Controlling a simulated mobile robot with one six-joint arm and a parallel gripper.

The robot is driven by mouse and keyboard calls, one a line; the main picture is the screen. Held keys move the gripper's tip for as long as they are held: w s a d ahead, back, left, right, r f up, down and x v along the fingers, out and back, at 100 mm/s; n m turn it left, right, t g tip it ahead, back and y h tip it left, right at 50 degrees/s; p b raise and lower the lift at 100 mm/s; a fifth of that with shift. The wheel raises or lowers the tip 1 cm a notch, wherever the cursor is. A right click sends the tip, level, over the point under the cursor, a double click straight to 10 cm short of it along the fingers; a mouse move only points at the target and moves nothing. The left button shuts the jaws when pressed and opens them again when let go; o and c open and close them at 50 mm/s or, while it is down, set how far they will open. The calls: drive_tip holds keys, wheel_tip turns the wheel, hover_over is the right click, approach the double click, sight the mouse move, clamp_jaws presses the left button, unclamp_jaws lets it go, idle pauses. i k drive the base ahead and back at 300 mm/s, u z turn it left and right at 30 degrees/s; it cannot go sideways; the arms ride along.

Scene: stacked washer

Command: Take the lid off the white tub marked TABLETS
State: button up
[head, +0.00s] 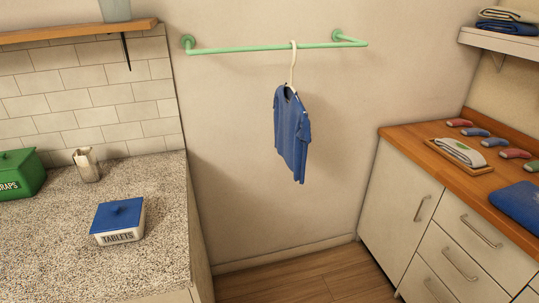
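The white tub marked TABLETS (122,237) stands upright on the speckled counter at the left, near the counter's right edge. Its blue lid (117,215) sits on top and covers the tub's opening. The lid has a small raised blue knob at its middle. The label on the tub's front face is readable. My gripper is not in the head view, so its place relative to the tub cannot be seen.
On the counter (60,240) stand a metal jug (87,165) and a green bin (18,174) with partly cut-off lettering. A blue shirt (292,130) hangs from a green rail (260,48). A wooden-topped cabinet (430,145) at the right holds socks and folded cloth.

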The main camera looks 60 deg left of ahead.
sight(124, 214)
drive_tip(key=u, duration=0.95)
drive_tip(key=k, duration=0.15)
drive_tip(key=z, duration=3.15)
drive_tip(key=k, duration=0.25)
drive_tip(key=z, duration=2.1)
drive_tip(key=k, duration=0.5)
drive_tip(key=u, duration=0.05)
